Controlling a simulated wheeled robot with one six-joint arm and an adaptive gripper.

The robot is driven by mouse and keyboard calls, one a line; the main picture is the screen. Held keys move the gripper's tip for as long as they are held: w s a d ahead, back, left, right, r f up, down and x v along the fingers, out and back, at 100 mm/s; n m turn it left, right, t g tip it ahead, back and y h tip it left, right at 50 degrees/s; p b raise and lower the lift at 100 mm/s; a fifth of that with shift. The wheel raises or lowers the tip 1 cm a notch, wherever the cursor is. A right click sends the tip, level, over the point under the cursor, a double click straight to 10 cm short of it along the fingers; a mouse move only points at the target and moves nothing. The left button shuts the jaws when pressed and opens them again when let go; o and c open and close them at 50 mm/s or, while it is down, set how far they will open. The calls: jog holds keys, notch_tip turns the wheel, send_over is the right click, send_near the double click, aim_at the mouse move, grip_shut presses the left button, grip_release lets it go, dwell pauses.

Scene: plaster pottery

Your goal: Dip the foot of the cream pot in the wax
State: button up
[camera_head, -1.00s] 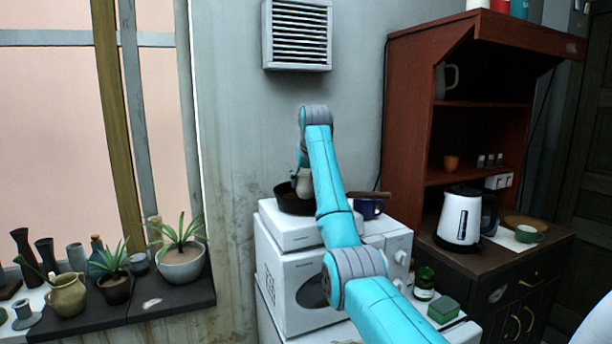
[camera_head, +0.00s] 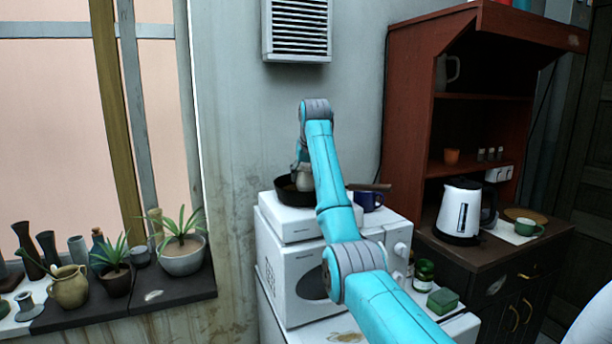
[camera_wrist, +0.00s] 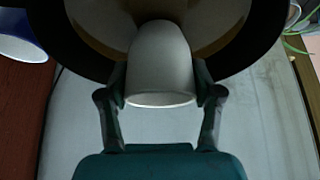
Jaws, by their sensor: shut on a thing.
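The cream pot (camera_wrist: 160,62) is between the two fingers of my gripper (camera_wrist: 161,88), which is shut on it. Its wider rim edge is towards the wrist camera and its narrower end points into the dark pan (camera_wrist: 84,45). Amber-brown wax (camera_wrist: 217,22) shows in the pan around the pot. In the head view, the pot (camera_head: 303,182) is over the pan (camera_head: 283,193), partly behind my arm. I cannot tell whether its foot touches the wax.
The pan stands on a white unit (camera_head: 285,224) atop a white oven (camera_head: 300,260). A green-lidded jar (camera_head: 424,275) and green box (camera_head: 441,301) are lower right. Potted plants line the left sill.

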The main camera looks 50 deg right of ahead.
jog(key=shift+f, duration=0.6)
dwell(2.4)
jog(key=shift+r, duration=0.2)
jog(key=shift+r, duration=0.95)
jog(key=shift+r, duration=0.1)
dwell(0.6)
notch_tip(320, 180, up, 8)
jog(key=shift+r, duration=0.25)
dwell(0.9)
dwell(0.4)
